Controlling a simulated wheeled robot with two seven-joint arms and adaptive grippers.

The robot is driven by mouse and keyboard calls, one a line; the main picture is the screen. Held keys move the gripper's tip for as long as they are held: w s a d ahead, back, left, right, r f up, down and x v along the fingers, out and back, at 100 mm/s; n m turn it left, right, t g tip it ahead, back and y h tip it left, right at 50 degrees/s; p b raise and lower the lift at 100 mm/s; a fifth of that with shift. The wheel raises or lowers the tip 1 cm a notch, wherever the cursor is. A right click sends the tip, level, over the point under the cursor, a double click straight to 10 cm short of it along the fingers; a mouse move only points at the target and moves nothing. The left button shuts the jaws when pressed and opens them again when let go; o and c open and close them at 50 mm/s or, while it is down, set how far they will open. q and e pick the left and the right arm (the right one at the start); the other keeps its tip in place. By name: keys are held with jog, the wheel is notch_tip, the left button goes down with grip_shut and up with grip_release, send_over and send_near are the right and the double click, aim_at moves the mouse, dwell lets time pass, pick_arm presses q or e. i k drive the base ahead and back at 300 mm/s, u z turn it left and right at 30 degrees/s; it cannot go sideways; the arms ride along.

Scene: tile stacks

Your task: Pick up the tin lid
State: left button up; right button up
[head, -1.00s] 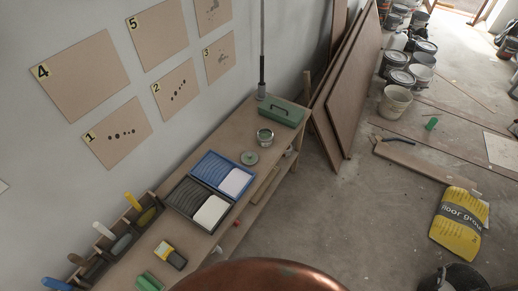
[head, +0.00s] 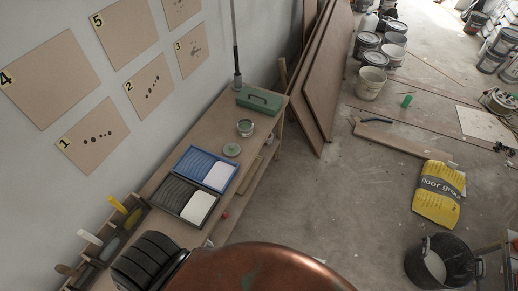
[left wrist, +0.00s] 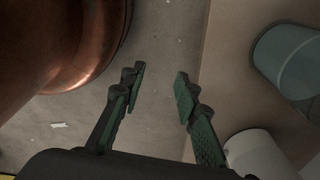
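The tin lid (head: 232,150) is a small grey-green disc lying flat on the workbench. It lies just in front of the open tin (head: 245,127) and beyond the blue tray. My left gripper (left wrist: 162,84) shows only in the left wrist view; its two dark green-padded fingers are apart with nothing between them. The bare floor and a brown board edge show behind the fingers. The lid cannot be made out in the left wrist view. My right gripper is in neither view.
A blue tray (head: 194,157) and a dark tray (head: 172,205) lie nearer on the workbench (head: 205,127). A green toolbox (head: 259,100) stands at its far end. In the left wrist view a teal container (left wrist: 285,60) and a pale cylinder (left wrist: 258,158) are at the right.

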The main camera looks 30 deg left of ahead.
aim_at(231, 150)
jog(key=z, duration=0.05)
jog(key=i, duration=1.15)
